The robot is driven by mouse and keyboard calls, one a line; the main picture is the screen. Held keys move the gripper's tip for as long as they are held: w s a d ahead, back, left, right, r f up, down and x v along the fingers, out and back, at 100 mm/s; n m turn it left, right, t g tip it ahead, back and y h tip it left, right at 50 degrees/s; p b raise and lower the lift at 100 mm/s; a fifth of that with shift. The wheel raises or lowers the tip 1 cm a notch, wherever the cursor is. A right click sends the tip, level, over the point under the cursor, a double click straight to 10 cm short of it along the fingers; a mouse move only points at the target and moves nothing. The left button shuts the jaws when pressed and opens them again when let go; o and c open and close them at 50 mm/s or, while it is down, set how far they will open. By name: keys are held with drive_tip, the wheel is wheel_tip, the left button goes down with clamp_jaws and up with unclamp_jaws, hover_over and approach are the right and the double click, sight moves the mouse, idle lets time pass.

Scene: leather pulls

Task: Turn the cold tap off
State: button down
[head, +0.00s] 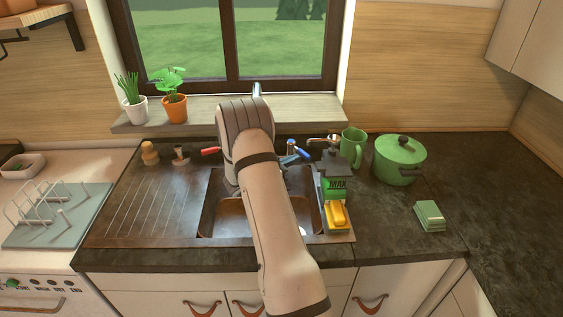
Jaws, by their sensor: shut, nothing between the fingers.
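A blue lever (302,154), which looks like the cold tap's handle, shows just right of my arm behind the sink. It slants, but its exact setting is hard to read. A red lever (210,151) sticks out to the left of my arm. The top of the chrome spout (257,89) rises behind my arm in front of the window. My arm reaches over the sink (207,215) and bends down at its far end. Any water flow is also hidden.
Right of the sink stand a dark-topped bottle (335,175), a yellow sponge (336,214), a green mug (352,148) and a green pot (399,160). A green-and-white block (430,215) lies on the right counter. Two potted plants stand on the sill (205,113). The drainboard is mostly clear.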

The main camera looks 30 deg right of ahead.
drive_tip(key=shift+d, duration=0.6)
